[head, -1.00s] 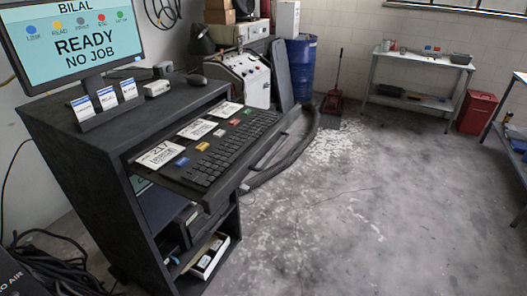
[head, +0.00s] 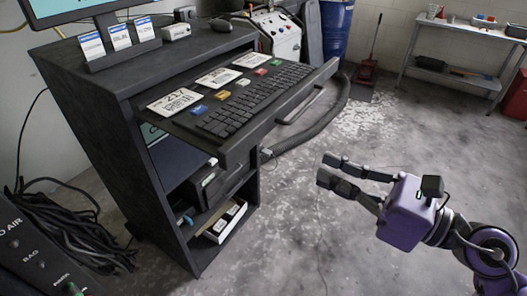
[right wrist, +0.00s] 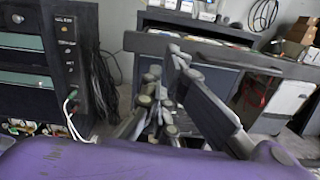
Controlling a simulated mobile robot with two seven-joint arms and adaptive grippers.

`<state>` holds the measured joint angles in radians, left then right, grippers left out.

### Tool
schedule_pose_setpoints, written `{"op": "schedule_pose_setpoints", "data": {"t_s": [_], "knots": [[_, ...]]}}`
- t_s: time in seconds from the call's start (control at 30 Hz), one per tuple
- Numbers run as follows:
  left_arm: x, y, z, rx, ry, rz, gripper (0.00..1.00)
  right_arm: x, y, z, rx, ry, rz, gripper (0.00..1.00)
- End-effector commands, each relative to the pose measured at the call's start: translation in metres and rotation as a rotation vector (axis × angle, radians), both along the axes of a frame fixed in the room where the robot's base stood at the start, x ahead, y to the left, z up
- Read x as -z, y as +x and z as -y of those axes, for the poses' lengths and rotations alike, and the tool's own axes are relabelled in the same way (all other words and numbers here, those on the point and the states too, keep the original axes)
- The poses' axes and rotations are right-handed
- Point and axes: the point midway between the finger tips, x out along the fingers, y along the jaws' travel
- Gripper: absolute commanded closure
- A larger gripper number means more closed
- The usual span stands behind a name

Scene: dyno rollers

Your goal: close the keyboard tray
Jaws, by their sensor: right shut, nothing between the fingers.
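The keyboard tray (head: 242,148) is pulled out of the dark workstation cabinet (head: 110,130). It carries a black keyboard (head: 255,98), several coloured keys or blocks and several white plate cards. A bar handle (head: 301,106) runs along its front edge. My right gripper (head: 328,170) is shut and empty, in front of and below the tray's front edge, with clear space between them. In the right wrist view the tray's front (right wrist: 200,48) crosses as a dark bar beyond the fingers (right wrist: 163,85). My left gripper is not in view.
A monitor (head: 75,8) and label stands (head: 120,36) sit on the cabinet top. Cables and a dark machine (head: 35,255) stand at the lower left. A thick hose (head: 335,115) lies on the floor behind the tray. The floor between gripper and tray is clear.

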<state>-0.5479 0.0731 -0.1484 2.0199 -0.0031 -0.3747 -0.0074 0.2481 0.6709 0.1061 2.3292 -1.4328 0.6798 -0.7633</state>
Motion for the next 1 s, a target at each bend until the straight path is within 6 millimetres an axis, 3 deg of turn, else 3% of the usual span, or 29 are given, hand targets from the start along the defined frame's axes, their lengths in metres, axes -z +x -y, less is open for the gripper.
{"op": "schedule_pose_setpoints", "data": {"t_s": [0.07,0.27,0.53,0.8,1.0], "knots": [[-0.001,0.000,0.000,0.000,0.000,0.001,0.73,0.007,-0.003,-0.003,-0.016,-0.052,0.030,1.00],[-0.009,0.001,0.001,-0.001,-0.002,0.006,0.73,0.003,0.007,-0.020,-0.019,-0.054,0.043,1.00],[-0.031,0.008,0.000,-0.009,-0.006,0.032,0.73,0.000,0.036,-0.070,-0.018,-0.049,0.042,1.00],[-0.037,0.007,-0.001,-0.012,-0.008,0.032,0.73,0.003,0.060,-0.110,-0.018,-0.050,0.038,1.00],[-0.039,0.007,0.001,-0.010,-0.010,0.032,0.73,0.006,0.067,-0.122,-0.017,-0.052,0.035,1.00]]}}
